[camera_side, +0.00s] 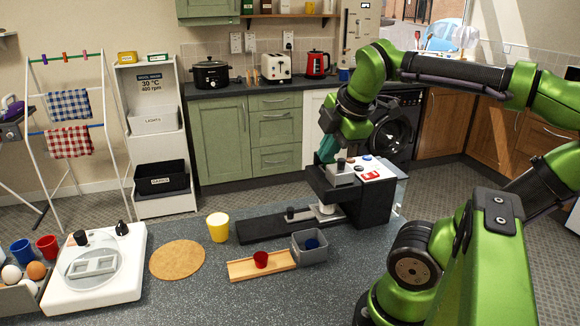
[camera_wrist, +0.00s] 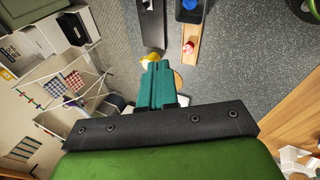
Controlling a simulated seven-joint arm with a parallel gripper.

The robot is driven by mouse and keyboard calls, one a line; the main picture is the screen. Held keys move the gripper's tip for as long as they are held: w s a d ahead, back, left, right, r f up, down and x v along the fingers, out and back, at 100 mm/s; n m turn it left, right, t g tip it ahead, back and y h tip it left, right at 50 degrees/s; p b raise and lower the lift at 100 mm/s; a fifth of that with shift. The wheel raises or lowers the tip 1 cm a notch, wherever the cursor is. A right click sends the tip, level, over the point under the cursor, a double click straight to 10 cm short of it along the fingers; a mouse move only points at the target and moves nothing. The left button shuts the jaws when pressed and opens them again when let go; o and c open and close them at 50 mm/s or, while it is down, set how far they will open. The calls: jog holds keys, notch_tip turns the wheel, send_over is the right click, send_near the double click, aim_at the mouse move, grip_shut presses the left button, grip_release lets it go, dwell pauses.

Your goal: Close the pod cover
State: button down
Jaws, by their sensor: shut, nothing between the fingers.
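The black pod machine (camera_side: 375,205) stands on the speckled worktop in the side view. A grey block with a dark knob, which looks like the pod cover (camera_side: 341,177), sits at the left of its top. I cannot tell how far it is open. My gripper (camera_side: 327,150) has teal fingers and is at the upper left of this cover, close to the knob; I cannot tell whether they touch. In the wrist view the fingers of my gripper (camera_wrist: 157,75) are together with nothing between them. The cover does not show there.
A grey bin (camera_side: 310,256) with a blue item and a wooden tray (camera_side: 240,271) with a red cup (camera_side: 260,260) stand in front of the machine. A yellow cup (camera_side: 218,228), a cork mat (camera_side: 177,261) and a white appliance (camera_side: 128,270) are further left.

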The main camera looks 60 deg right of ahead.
jog(key=s+d+r+n+g+h, duration=0.15)
jog(key=s+d+n, duration=0.3)
jog(key=n, duration=0.95)
send_over(342, 171)
jog(key=s+a, duration=0.2)
jog(key=shift+g, duration=0.45)
jog(key=f, duration=0.8)
jog(key=shift+w+a+f, duration=0.15)
jog(key=shift+a+f, duration=0.05)
jog(key=shift+f, duration=0.1)
jog(key=shift+w+d, duration=0.2)
jog(key=shift+d, duration=0.1)
jog(key=w+d, duration=0.5)
jog(key=shift+w+d, duration=0.1)
